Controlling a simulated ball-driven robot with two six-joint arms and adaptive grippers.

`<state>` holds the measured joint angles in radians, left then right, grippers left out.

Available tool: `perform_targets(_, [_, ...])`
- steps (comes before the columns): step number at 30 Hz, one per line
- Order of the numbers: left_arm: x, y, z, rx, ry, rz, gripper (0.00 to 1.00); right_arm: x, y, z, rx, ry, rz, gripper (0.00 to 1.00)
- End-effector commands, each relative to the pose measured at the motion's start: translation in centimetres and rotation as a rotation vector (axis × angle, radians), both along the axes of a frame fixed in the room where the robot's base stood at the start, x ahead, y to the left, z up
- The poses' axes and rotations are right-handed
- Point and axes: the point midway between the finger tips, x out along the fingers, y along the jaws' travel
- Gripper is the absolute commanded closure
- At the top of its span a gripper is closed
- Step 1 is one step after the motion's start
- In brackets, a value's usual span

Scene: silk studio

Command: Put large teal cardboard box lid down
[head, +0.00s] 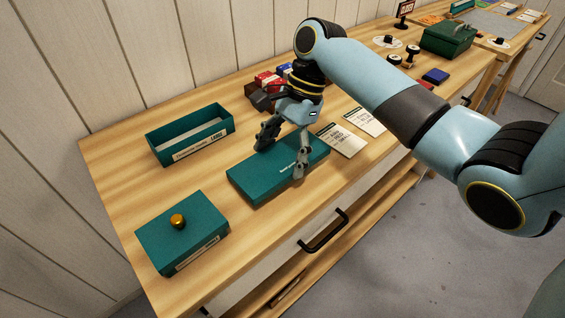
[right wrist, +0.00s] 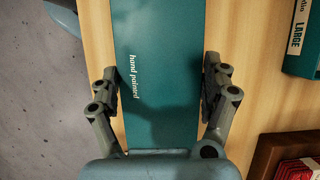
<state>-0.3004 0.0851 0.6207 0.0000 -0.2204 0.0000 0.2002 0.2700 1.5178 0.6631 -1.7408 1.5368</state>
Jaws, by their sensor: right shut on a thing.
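The large teal lid (head: 250,180), a long flat piece with "hand painted" on top, is at the front of the wooden bench. It also shows in the right wrist view (right wrist: 160,40). My right gripper (head: 281,162) is shut across its width, one finger on each long side. The lid looks level and close to the bench top; I cannot tell whether it touches. The open teal box (head: 157,150) labelled LARGE stands behind and to the left, apart from the lid. My left gripper is not in view.
A closed teal box with a gold knob (head: 182,238) sits at the front left. White cards (head: 341,139) lie right of the lid. Red boxes (head: 268,80) stand behind my gripper. Bare bench (head: 130,180) lies around the open box. The drawer handle (head: 324,232) is below the front edge.

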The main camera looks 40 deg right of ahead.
Motion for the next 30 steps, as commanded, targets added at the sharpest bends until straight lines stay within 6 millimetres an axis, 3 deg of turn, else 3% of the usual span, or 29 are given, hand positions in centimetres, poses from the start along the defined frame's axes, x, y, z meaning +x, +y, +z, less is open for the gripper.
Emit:
perform_targets(6, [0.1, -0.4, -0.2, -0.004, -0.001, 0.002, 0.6, -0.1, 0.0, -2.8, 0.001, 0.002, 0.0, 0.41])
perform_targets(16, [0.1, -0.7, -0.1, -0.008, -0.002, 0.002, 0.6, -0.1, 0.0, -3.1, 0.0, 0.002, 0.0, 0.41])
perform_targets(17, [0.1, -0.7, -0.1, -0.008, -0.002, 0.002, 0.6, -0.1, 0.0, -3.1, 0.0, 0.002, 0.0, 0.18])
perform_targets(21, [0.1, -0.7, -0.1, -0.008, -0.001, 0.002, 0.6, -0.1, -0.1, -3.1, 0.0, 0.002, 0.001, 0.0])
perform_targets(30, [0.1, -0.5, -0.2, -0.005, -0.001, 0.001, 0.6, -0.1, -0.1, -3.0, 0.0, 0.001, 0.0, 0.0])
